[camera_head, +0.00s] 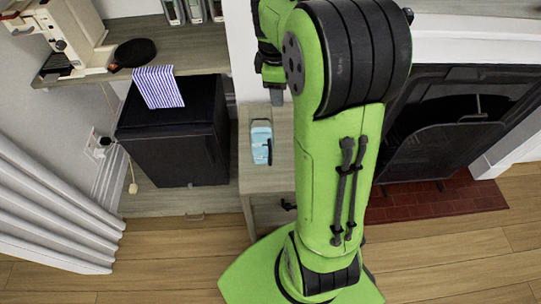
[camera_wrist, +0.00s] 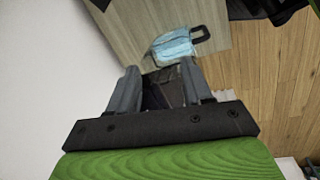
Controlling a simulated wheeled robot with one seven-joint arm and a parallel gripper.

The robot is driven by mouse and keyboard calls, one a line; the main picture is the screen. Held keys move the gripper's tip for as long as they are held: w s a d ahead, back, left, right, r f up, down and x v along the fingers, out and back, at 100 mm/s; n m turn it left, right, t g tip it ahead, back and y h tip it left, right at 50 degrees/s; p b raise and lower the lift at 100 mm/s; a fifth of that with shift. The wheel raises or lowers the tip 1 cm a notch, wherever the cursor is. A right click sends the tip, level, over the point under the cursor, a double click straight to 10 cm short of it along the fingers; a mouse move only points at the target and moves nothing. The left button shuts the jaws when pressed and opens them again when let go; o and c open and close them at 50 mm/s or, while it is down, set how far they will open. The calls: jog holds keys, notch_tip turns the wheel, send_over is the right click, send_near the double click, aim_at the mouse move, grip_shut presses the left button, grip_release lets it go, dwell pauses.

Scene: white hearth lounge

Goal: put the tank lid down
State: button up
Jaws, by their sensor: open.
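A light blue, box-like object (camera_head: 261,148) with a black handle or lever lies on a narrow grey wooden side table (camera_head: 262,182). It also shows in the wrist view (camera_wrist: 174,47), beyond my fingertips, with a dark loop at its upper right. It may be the tank; I cannot tell its lid apart from its body. My gripper (camera_wrist: 158,68) is open, its two grey fingers apart and clear of the blue object. A dark patch shows between the fingers, and I cannot tell what it is. In the head view, my gripper (camera_head: 277,97) hangs just above the table's back end.
A black box-like cabinet (camera_head: 175,135) with a striped cloth (camera_head: 158,87) over its top edge stands left of the table. A fireplace (camera_head: 435,130) with a brick hearth (camera_head: 440,201) is at right. Wooden floor (camera_head: 160,255) lies open in front. A white curtain (camera_head: 50,205) hangs at left.

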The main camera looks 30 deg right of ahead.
jog(key=s+a+r+m+t, duration=0.2)
jog(key=s+a+m, duration=0.2)
jog(key=s+a, duration=0.3)
jog(key=s+a+r+m+t+y, duration=0.1)
jog(key=s+a+m, duration=0.4)
jog(key=s, duration=0.6)
jog(key=a+r+t, duration=0.1)
jog(key=a, duration=0.1)
jog(key=shift+s+a+r+m+t+y, duration=0.25)
jog(key=shift+a+m+t+y, duration=0.05)
jog(key=shift+a, duration=0.1)
